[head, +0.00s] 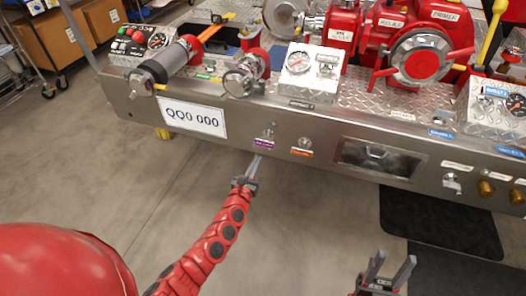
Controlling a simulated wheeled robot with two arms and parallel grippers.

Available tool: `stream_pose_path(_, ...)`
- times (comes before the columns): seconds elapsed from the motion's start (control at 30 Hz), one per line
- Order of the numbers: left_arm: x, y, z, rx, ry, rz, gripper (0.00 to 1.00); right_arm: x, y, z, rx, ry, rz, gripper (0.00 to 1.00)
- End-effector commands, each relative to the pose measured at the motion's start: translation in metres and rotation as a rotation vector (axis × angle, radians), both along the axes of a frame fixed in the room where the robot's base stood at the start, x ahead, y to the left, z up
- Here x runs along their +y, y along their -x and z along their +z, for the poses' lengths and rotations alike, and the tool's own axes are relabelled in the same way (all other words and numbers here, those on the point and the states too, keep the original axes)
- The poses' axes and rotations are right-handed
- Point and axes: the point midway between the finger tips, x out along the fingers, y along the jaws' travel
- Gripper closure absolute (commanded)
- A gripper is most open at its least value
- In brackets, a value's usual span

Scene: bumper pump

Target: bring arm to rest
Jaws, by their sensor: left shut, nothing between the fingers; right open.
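My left gripper (250,168) is at the end of a red arm that comes in from the lower left. Its fingers are shut and empty, and they point up at the lower edge of the steel bumper (310,118), just below a small fitting with a purple label (264,143). I cannot tell whether the fingertips touch the bumper. My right gripper (389,268) is at the bottom of the picture, right of centre. Its two fingers are apart with nothing between them, over the floor and clear of the bumper.
On the bumper top stand a red pump (420,58), gauges (299,61) and a grey cylinder (172,62). A white plate (193,117) is on the bumper's front. Dark mats (440,222) lie at the lower right. Bare floor (120,185) is open in front.

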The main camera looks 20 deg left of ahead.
Motion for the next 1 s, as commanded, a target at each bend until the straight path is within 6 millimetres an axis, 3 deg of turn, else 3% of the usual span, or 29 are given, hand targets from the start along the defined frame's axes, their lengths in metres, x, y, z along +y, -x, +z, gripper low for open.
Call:
stream_pose_path(0.1, 0.001, 0.027, 0.000, 0.008, -0.001, -0.003, 1.00, 0.000, 0.000, 0.011, 0.000, 0.000, 0.000, 0.50)
stream_pose_path(0.3, 0.002, 0.057, -0.003, 0.007, 0.000, -0.002, 1.00, 0.000, 0.000, 0.015, 0.000, 0.000, 0.000, 0.50)
stream_pose_path(0.73, 0.002, 0.071, -0.007, 0.016, 0.013, -0.003, 1.00, 0.000, 0.000, 0.016, 0.000, 0.000, 0.000, 0.50)
stream_pose_path(0.87, -0.011, 0.080, -0.042, 0.135, 0.175, -0.041, 1.00, 0.000, 0.000, 0.016, 0.000, 0.000, 0.000, 0.50)
stream_pose_path(0.97, -0.047, 0.102, -0.088, 0.323, 0.489, -0.122, 1.00, 0.000, 0.000, 0.016, 0.000, 0.000, 0.000, 0.50)
stream_pose_path(1.0, -0.071, 0.115, -0.101, 0.402, 0.659, -0.169, 1.00, 0.000, 0.000, 0.016, 0.000, 0.000, 0.000, 0.50)
